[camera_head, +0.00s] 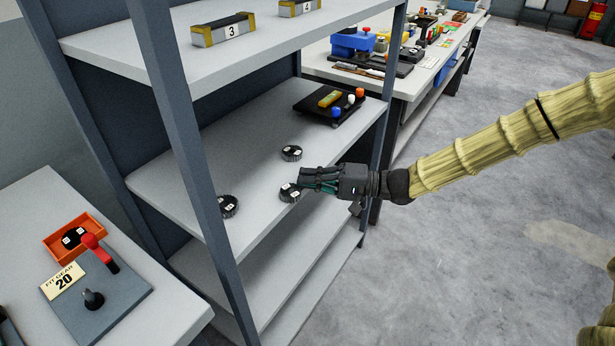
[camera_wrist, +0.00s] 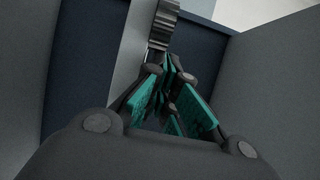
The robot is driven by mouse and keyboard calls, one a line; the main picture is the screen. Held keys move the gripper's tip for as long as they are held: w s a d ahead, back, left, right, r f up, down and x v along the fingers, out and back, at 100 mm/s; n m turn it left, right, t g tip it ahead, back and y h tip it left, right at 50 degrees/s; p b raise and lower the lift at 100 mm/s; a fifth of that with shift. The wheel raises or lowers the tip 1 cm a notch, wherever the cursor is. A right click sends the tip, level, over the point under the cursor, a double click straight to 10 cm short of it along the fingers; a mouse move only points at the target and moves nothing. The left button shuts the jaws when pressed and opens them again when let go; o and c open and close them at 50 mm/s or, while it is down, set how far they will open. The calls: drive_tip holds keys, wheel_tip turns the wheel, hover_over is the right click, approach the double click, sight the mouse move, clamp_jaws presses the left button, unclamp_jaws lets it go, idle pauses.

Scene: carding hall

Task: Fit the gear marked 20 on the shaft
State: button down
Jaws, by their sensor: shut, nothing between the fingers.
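Three dark toothed gears with white labels stand on the middle shelf: one at the back (camera_head: 291,153), one at the left near the front edge (camera_head: 229,206), and one beside my gripper (camera_head: 289,193). Their numbers are too small to read surely. My gripper (camera_head: 303,179) is shut and empty, its fingers at or just above the near gear; contact cannot be told. In the wrist view a grey toothed gear edge (camera_wrist: 164,24) shows just beyond the closed fingertips (camera_wrist: 168,68). The short dark shaft (camera_head: 93,298) stands upright and bare on a grey plate at the left.
A card reading "FIT GEAR 20" (camera_head: 63,281), a red-handled lever (camera_head: 100,250) and an orange tray (camera_head: 57,250) with dark labelled parts are by the shaft. A shelf post (camera_head: 190,150) stands between bench and gears. A black tray (camera_head: 325,112) sits farther back.

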drive_tip(key=shift+s+d+b, duration=0.25)
drive_tip(key=shift+s+b, duration=0.35)
drive_tip(key=shift+s, duration=0.65)
